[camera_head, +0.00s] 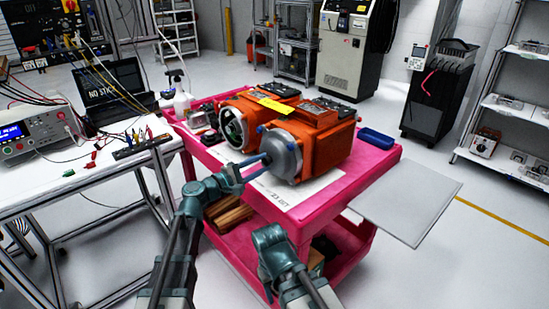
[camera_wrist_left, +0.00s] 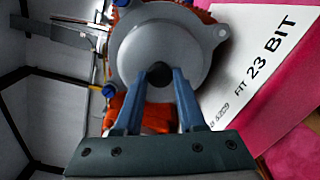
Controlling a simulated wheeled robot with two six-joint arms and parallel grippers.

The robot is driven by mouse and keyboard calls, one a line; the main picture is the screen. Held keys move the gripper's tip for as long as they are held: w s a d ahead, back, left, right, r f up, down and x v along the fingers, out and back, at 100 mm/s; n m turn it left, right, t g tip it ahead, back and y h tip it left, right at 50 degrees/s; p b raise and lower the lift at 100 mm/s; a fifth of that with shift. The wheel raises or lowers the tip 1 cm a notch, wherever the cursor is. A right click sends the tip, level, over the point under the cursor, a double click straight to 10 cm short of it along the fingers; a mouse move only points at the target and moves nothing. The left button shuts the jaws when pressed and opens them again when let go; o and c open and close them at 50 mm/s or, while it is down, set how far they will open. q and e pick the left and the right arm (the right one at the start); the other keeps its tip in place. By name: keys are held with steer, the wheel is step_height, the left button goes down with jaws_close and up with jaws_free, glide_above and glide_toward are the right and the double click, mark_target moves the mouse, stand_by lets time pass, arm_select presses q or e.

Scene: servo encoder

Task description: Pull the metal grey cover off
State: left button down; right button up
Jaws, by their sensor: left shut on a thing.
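The metal grey cover (camera_head: 285,157) is a round disc at the front end of the nearer orange servo motor (camera_head: 325,139). It also fills the upper middle of the left wrist view (camera_wrist_left: 135,50), with a dark knob (camera_wrist_left: 160,73) at its centre. My left gripper (camera_head: 264,160) reaches in from the left. Its blue fingers (camera_wrist_left: 160,80) are shut on the knob. The cover appears to sit against the motor; any gap behind it is hidden. My right arm's teal wrist (camera_head: 270,240) is low, in front of the cart, and its fingers cannot be made out.
A pink cart (camera_head: 368,165) carries the motors, a printed white sheet (camera_head: 315,190) and a blue tray (camera_head: 376,138). A second orange motor (camera_head: 228,108) with an open end stands behind. A white bench (camera_head: 80,175) with instruments is at left. Open floor lies at right.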

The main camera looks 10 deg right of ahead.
arm_select(q)
steer(key=shift+s+a, duration=0.3)
steer(key=shift+a, duration=0.1)
steer(key=shift+s+a, duration=0.25)
steer(key=shift+a, duration=0.05)
steer(key=shift+s+a, duration=0.2)
steer(key=shift+a, duration=0.05)
steer(key=shift+s+a, duration=0.2)
steer(key=shift+a, duration=0.1)
stand_by(0.4)
steer(key=v, duration=0.6)
stand_by(0.4)
